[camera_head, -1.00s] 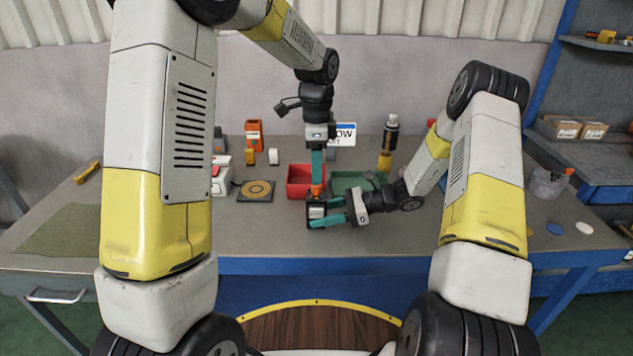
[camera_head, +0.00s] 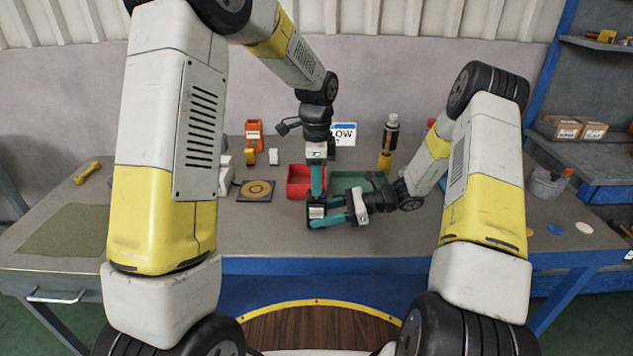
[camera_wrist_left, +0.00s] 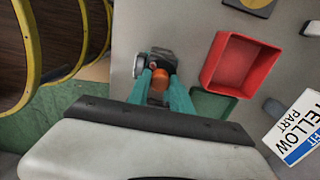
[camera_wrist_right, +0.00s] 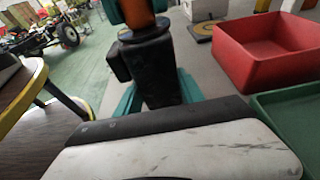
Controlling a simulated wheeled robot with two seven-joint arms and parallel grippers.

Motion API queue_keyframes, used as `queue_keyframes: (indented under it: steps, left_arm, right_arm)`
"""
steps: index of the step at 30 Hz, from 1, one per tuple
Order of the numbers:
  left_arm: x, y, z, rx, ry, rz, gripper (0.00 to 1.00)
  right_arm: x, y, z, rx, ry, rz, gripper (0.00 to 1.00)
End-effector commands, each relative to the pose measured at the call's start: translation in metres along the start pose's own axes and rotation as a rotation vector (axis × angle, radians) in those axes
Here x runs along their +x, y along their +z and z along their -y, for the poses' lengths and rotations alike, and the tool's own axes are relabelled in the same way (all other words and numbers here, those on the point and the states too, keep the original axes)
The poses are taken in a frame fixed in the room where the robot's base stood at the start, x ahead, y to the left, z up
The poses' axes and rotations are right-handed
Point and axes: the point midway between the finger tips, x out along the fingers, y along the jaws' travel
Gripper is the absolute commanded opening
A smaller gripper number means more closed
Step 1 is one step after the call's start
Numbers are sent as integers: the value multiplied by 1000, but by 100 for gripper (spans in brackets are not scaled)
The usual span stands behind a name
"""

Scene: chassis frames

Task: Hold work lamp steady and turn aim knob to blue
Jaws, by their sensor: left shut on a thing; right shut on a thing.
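The work lamp (camera_head: 316,212) stands near the table's front edge, a small dark body with a silvery face, largely covered by my grippers. In the left wrist view its orange aim knob (camera_wrist_left: 161,73) sits on top between the teal fingers. My left gripper (camera_head: 317,192) comes down from above and is shut on the knob. My right gripper (camera_head: 320,211) reaches in from the right and is shut on the lamp's dark body (camera_wrist_right: 155,70). The lamp looks upright in the head view. The knob's setting and any blue mark on the lamp cannot be made out.
A red bin (camera_head: 293,194) and a green bin (camera_head: 343,186) stand close behind the lamp. A sign (camera_head: 344,134) reading "YELLOW PART" is at the back. A dark pad with a yellow ring (camera_head: 256,190) lies left. The table front left of the lamp is clear.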

Motion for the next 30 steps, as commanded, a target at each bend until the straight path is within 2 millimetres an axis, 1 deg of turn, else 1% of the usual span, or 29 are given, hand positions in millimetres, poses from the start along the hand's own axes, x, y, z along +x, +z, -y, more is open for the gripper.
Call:
queue_keyframes:
  steps: [8,13,17,30]
  left_arm:
    - [0,0,0,-36,-1,0,0]
    - [0,0,0,-118,-1,0,0]
    - [-1,0,0,-217,-1,0,0]
    - [-1,0,0,-631,-2,0,0]
  right_arm:
    - [0,0,0,0,0,-1,23]
    - [0,0,0,0,0,-1,23]
    - [0,0,0,0,0,-1,23]
    - [0,0,0,0,0,-1,23]
